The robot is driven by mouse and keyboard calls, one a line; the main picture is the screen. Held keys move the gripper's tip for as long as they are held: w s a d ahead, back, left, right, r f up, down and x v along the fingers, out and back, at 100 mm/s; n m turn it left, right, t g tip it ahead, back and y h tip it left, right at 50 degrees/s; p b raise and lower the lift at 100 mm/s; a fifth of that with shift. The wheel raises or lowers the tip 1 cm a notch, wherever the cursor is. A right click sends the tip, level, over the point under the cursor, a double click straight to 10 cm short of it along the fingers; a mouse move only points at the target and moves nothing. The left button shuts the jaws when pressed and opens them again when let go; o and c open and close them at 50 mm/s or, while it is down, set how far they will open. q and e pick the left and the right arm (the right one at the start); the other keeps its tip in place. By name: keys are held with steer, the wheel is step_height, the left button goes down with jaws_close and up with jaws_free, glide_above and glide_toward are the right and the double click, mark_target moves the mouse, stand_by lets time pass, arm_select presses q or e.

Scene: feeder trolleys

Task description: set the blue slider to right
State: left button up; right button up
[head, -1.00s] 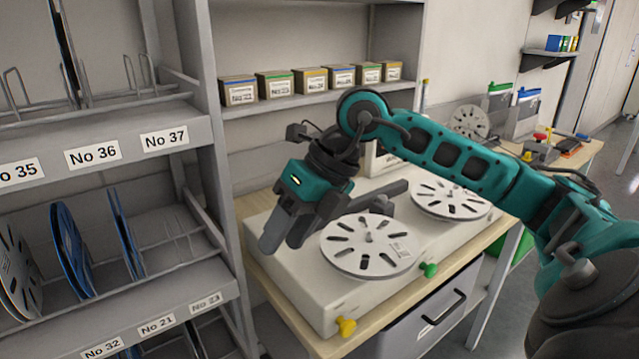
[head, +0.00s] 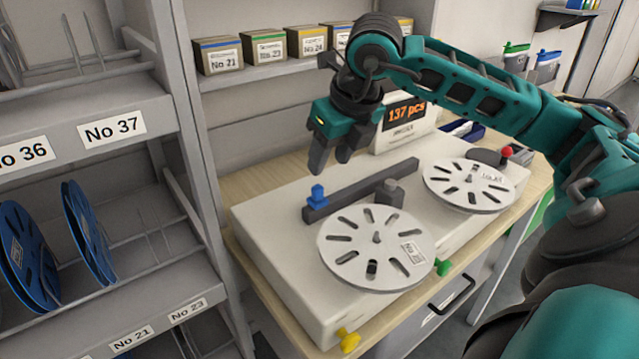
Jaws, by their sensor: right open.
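The blue slider (head: 317,196) is a small blue knob at the left end of a dark rail (head: 362,189). The rail lies on top of a white counting machine (head: 270,222), behind the two reels. My right gripper (head: 332,165) is open and empty, pointing down above the rail, a little above and to the right of the blue slider. It appears apart from the slider. My left gripper is not in view.
A white reel (head: 343,246) and a second reel (head: 447,187) sit on the machine. A grey block (head: 388,193) stands by the rail. A display (head: 405,112) reads "137 pcs". A shelf rack (head: 180,100) stands close on the left. Yellow (head: 348,339) and green (head: 443,267) knobs are at the front.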

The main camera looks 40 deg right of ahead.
mark_target(319, 187)
steer(key=x, duration=0.8)
steer(key=shift+f, duration=0.15)
jaws_close()
steer(key=shift+d, duration=0.1)
